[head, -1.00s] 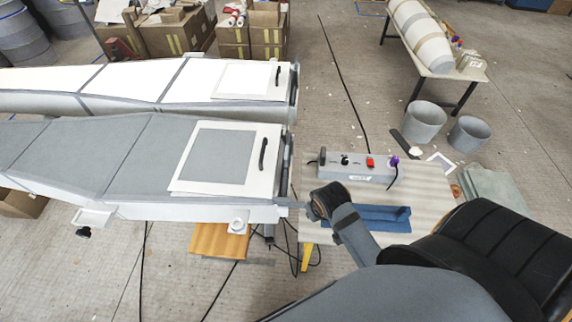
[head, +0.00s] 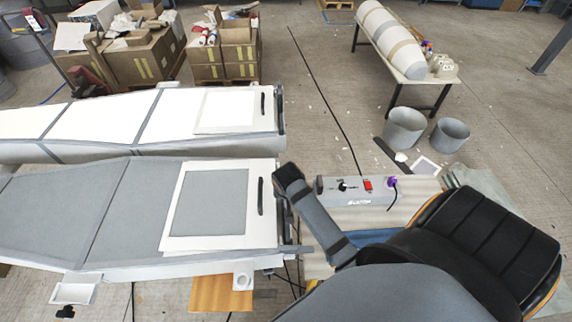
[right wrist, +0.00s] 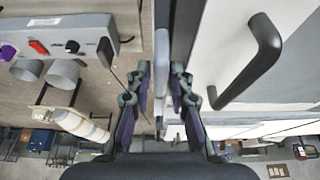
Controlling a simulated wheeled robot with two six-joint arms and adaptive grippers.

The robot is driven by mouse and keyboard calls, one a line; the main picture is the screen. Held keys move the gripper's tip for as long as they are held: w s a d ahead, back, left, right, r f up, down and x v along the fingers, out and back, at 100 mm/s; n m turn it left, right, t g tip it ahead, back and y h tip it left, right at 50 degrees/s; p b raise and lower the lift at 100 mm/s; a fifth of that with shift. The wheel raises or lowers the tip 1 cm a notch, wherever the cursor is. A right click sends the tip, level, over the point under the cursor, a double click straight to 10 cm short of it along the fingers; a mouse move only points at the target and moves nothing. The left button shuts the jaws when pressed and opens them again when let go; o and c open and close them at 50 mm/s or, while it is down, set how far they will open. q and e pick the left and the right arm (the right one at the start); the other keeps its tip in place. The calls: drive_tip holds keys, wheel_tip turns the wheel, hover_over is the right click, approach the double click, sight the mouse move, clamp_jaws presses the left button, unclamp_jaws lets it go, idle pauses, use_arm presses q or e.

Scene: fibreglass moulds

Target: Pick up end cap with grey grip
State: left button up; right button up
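The near grey mould (head: 60,205) lies at the left in the head view, with its end cap (head: 281,212) upright at its right end, seen almost edge-on. A short grey grip (head: 290,250) sticks out from the cap's lower part. In the right wrist view the cap (right wrist: 184,35) is a dark upright strip, and the grey grip (right wrist: 175,88) lies between the fingers, nearer the right one. My right gripper (right wrist: 161,82) is open, with a gap beside the left finger. Its fingers are hidden in the head view. My left gripper is not in view.
A white frame with a black handle (head: 261,196) lies on the mould. A grey control box (head: 355,188) stands on a bench close to my right arm. A second, white mould (head: 100,122) lies behind. Two grey buckets (head: 404,128) stand on the floor.

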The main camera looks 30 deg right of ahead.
drive_tip(key=shift+w+d+f, duration=0.1)
drive_tip(key=shift+w+f, duration=0.35)
drive_tip(key=shift+w, duration=0.05)
drive_tip(key=shift+p+x, duration=0.85)
drive_tip(key=shift+x, duration=0.05)
drive_tip(key=x, duration=0.2)
drive_tip(key=shift+d+f, duration=0.2)
drive_tip(key=shift+f, duration=0.3)
drive_tip(key=c, duration=0.4)
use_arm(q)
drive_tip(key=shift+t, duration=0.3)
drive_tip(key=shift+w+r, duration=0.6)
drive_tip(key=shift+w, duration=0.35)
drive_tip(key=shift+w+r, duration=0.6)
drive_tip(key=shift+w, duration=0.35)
use_arm(e)
clamp_jaws()
